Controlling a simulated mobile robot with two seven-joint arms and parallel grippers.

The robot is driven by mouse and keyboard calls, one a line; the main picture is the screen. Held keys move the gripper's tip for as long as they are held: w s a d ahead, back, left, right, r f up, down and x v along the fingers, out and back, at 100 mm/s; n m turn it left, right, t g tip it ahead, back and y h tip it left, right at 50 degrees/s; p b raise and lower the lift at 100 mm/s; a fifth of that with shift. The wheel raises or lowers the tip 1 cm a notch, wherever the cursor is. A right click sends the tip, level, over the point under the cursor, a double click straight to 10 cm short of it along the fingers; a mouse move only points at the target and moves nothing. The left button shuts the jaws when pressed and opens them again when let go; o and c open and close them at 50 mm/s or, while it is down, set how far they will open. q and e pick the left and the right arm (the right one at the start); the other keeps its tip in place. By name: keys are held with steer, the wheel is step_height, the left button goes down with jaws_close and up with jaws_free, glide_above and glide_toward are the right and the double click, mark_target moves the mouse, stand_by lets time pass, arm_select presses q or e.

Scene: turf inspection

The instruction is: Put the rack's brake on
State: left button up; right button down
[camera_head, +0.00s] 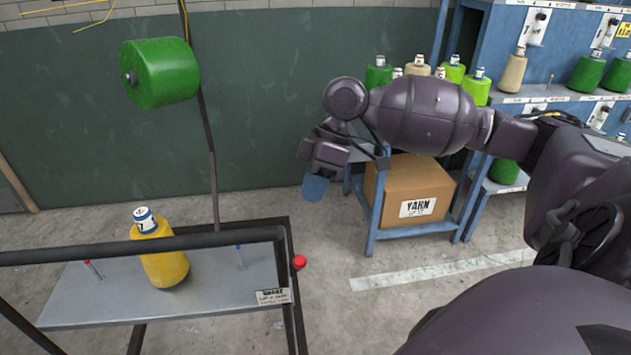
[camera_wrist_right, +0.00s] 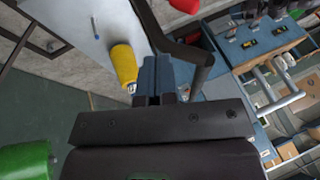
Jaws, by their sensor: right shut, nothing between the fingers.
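The rack is a dark metal frame with a grey shelf (camera_head: 215,300) in the head view's lower left. A red knob (camera_head: 299,262) sits at its right end, just above a small label (camera_head: 272,297) too small to read fully. In the wrist view, a red knob shows at the top edge (camera_wrist_right: 185,4), partly cut off, beside a dark bar (camera_wrist_right: 180,48). My right gripper (camera_head: 315,188) has blue fingertips, is shut and empty, and hangs above and apart from the knob. The fingers also show in the wrist view (camera_wrist_right: 155,72). My left gripper is not in view.
A yellow yarn cone (camera_head: 164,262) stands on the rack's shelf, and a green spool (camera_head: 160,73) is above it. A blue stand holds a cardboard box (camera_head: 410,189) behind my right arm, with blue shelves of cones at right. Open floor lies right of the rack.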

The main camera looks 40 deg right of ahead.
mark_target(297, 266)
steer(key=s+a+f+b, duration=0.1)
steer(key=s+a+f, duration=0.1)
steer(key=a+f, duration=0.3)
steer(key=shift+s+f, duration=0.35)
steer(key=shift+f, duration=0.85)
